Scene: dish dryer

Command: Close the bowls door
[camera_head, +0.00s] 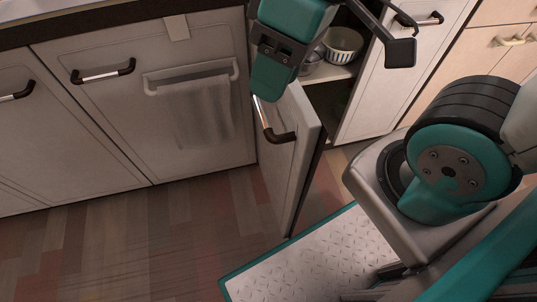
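The bowls door (292,160), a light cabinet door, stands swung open toward me at the middle of the head view. Its dark handle with a bright bar (272,125) is on its left-facing side. Bowls (343,44) sit on a shelf in the opening behind it. My gripper (272,82), teal and black, is at the top of the door, just above the handle. Its fingertips cannot be made out, and whether it touches the door or handle is unclear.
A cabinet front with a towel (203,110) on a rail (190,76) is at left. Another door with a black handle (420,19) is right of the opening. The wooden floor (130,240) is clear at lower left. My base and arm fill the lower right.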

